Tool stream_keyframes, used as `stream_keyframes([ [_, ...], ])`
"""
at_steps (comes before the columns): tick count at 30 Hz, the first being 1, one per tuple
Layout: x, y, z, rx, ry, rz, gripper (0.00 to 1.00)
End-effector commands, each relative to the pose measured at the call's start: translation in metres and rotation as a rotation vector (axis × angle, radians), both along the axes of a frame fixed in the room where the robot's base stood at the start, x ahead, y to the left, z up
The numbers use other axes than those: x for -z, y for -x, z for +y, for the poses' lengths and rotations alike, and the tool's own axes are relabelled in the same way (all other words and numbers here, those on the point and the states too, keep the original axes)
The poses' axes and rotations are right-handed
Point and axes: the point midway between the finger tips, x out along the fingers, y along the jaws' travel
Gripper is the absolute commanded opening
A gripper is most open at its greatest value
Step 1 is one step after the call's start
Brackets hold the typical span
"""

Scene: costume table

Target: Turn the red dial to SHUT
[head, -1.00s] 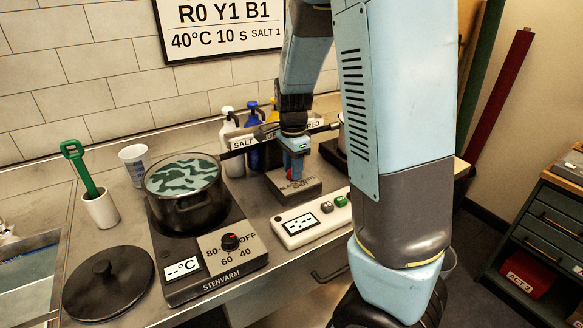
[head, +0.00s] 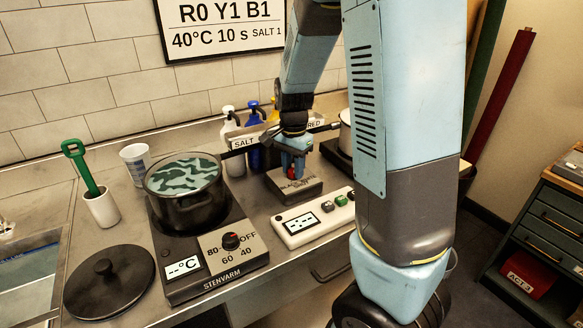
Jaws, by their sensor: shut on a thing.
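A small dark box (head: 310,190) with a partly covered label stands on the counter in the middle of the head view. My gripper (head: 294,170) points down over this box, its blue fingers shut on a small red dial (head: 295,178) on its top. The fingers hide most of the dial and part of the label, so I cannot read its setting or see which way it points.
A hotplate (head: 214,285) with a black knob (head: 231,241) carries a pot (head: 187,212). A white timer box (head: 305,226), bottles (head: 232,140), a black lid (head: 108,283), a paper cup (head: 135,162) and a green-handled tool (head: 82,170) stand nearby.

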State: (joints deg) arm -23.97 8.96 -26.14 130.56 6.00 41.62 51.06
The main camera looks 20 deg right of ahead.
Motion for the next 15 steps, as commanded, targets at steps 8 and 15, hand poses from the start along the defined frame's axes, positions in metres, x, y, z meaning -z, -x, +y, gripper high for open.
stream_keyframes([
  [8, -0.0007, -0.0011, -0.0027, -0.213, 0.002, -0.004, 0.03],
  [15, -0.0009, -0.0015, -0.0029, -0.34, 0.003, -0.005, 0.03],
])
